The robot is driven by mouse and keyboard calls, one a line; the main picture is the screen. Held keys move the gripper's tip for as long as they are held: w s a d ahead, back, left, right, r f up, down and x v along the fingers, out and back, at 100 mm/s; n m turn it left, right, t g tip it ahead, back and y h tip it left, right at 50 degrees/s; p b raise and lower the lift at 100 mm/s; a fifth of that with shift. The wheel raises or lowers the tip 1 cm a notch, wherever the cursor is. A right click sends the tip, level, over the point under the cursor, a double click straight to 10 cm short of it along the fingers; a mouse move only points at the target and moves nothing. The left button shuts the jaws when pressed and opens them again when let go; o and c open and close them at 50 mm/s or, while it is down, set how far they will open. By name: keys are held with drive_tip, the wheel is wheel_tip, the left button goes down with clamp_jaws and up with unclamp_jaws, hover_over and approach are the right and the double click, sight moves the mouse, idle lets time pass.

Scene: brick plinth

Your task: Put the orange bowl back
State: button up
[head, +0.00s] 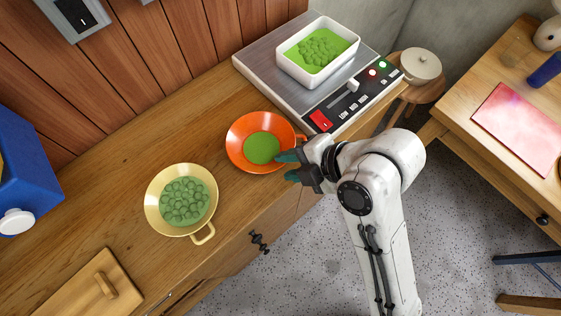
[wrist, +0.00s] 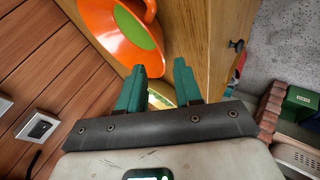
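The orange bowl (head: 238,145), with a flat green area in its middle, sits on the wooden counter. Its handle points right, towards my gripper. My gripper (head: 288,167) is at the bowl's lower right, close to the rim and handle; I cannot tell whether it touches. In the wrist view the teal fingers of my gripper (wrist: 162,80) stand apart with nothing held between them. The orange bowl (wrist: 106,34) also shows there, beyond and left of the fingers, with part of it cut off by the top edge.
A yellow bowl (head: 153,215) of green lumps stands left on the counter (head: 110,200). A scale-like appliance (head: 262,62) bears a white dish (head: 318,76) of green contents at the back. A wooden board (head: 75,290) lies front left. Bare counter lies behind the bowls.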

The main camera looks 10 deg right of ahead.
drive_tip(key=p+v, duration=0.2)
drive_tip(key=v, duration=0.6)
drive_tip(key=s+d+f+m+g+h, duration=0.1)
drive_tip(key=s+d+f+m+h, duration=0.2)
drive_tip(key=m, duration=0.9)
drive_tip(key=s+d+f+m+g+h, duration=0.2)
drive_tip(key=s+d+f+m+h, duration=0.2)
drive_tip(key=s+d+f+m, duration=0.6)
drive_tip(key=d+f+m, duration=0.3)
drive_tip(key=d, duration=0.1)
drive_tip(key=shift+h, duration=0.3)
